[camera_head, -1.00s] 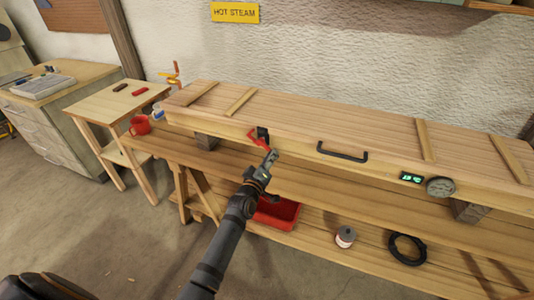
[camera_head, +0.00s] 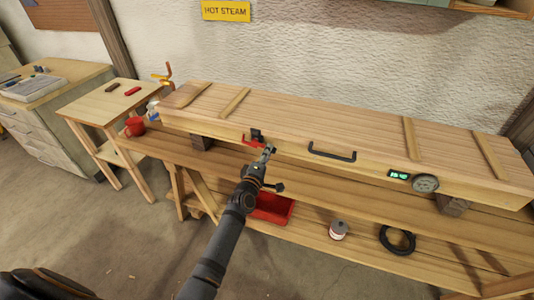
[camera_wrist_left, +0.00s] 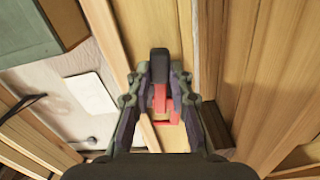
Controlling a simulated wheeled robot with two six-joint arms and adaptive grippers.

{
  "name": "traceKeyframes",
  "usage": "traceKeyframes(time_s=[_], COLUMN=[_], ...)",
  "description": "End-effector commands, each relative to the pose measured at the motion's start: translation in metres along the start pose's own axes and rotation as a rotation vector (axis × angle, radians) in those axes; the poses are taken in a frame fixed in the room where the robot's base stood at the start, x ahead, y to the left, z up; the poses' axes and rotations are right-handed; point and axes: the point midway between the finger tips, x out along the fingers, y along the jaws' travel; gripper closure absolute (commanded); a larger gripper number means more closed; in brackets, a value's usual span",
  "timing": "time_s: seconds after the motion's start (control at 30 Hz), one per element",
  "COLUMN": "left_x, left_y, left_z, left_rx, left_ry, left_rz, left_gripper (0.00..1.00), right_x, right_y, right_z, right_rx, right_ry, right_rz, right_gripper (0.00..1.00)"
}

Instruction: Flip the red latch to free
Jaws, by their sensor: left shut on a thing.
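The red latch (camera_head: 250,142) is on the front of the long wooden steam box (camera_head: 330,120), left of the black handle (camera_head: 332,152). It lies nearly level, below a small black fitting (camera_head: 256,134). My left gripper (camera_head: 268,150) is at the latch's right end, its arm reaching up from below. In the left wrist view the red latch (camera_wrist_left: 160,98) lies between the two fingers of my left gripper (camera_wrist_left: 158,88), which is shut on it. A dark piece covers its upper part there. My right gripper is not in view.
The box rests on blocks on a wooden bench (camera_head: 330,178). A lit display (camera_head: 398,175) and a round dial (camera_head: 425,183) are at its right. Below are a red tray (camera_head: 272,207), a spool (camera_head: 338,230) and a black coil (camera_head: 397,240). A red mug (camera_head: 134,126) stands left.

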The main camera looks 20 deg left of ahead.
Motion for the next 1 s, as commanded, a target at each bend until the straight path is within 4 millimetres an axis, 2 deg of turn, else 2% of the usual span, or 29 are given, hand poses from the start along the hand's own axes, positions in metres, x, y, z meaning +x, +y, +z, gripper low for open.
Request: traceKeyframes(time_s=[0.37,0.4,0.53,0.87,1.0], left_x=[0.0,0.0,0.0,-0.003,-0.024], left_y=[0.001,0.001,0.001,0.0,-0.001], left_z=[0.0,0.0,0.0,0.0,0.0], left_rx=[-0.009,-0.009,-0.008,-0.005,-0.005], left_ry=[0.0,0.0,0.0,0.0,-0.001], left_rz=[0.001,0.001,0.001,0.0,-0.002], left_gripper=[1.0,0.74,0.57,0.57,0.57], right_x=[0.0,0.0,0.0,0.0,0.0], right_y=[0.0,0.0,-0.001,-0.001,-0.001], right_z=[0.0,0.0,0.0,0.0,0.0], right_rx=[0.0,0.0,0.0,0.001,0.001], right_ry=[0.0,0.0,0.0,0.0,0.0], right_rz=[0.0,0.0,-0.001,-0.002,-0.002], right_gripper=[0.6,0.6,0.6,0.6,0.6])
